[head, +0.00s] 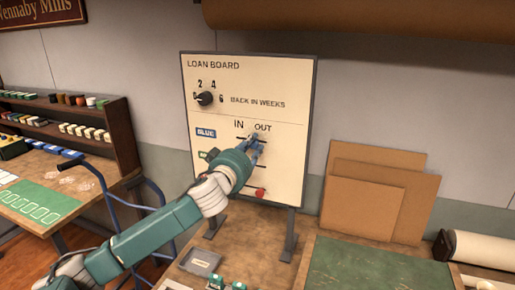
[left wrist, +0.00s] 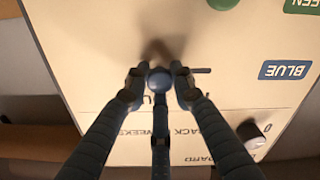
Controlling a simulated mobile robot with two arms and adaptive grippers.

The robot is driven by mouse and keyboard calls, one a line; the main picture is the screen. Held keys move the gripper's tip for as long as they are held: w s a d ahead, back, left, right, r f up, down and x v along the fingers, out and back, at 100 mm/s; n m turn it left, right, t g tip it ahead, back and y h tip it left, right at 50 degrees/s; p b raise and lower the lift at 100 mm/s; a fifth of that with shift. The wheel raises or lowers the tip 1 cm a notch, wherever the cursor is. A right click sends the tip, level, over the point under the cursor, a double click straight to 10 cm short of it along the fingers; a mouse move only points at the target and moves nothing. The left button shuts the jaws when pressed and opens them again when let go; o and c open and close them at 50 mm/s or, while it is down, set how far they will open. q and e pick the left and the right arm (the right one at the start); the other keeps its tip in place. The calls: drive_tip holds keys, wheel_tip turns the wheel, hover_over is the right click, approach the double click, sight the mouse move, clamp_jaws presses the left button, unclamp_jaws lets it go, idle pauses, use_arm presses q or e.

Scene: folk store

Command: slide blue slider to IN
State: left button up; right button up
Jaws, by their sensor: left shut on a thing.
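The upright loan board (head: 225,75) shows a BLUE label (head: 206,133) and a short dark slot under the words IN and OUT. My left gripper (head: 255,148) is at this slot and covers much of it. In the left wrist view the round blue slider knob (left wrist: 160,81) sits between my left fingers (left wrist: 160,85), which are closed around it. Part of the slot (left wrist: 200,70) shows beside the knob, toward the BLUE label (left wrist: 285,70). The knob's exact place along the slot is hard to tell.
A red knob (head: 260,192) is lower on the board, and a green knob (left wrist: 222,3) shows at the wrist view's edge. A black dial (head: 205,98) is above. Brown panels (head: 372,190) lean at right; a blue cart frame (head: 105,195) is at left.

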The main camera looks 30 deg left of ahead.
use_arm(q)
drive_tip(key=shift+s+a+f+b, duration=0.1)
drive_tip(key=shift+s+a+b, duration=0.1)
drive_tip(key=shift+a, duration=0.75)
drive_tip(key=shift+s+a+b, duration=0.15)
drive_tip(key=shift+s+a, duration=0.1)
drive_tip(key=shift+a, duration=0.65)
drive_tip(key=shift+s+a+f+b, duration=0.1)
drive_tip(key=shift+s+a+b, duration=0.1)
drive_tip(key=shift+a, duration=0.75)
drive_tip(key=o, duration=1)
drive_tip(key=shift+r, duration=0.1)
drive_tip(key=b, duration=0.1)
approach(240, 138)
drive_tip(key=shift+v, duration=1.4)
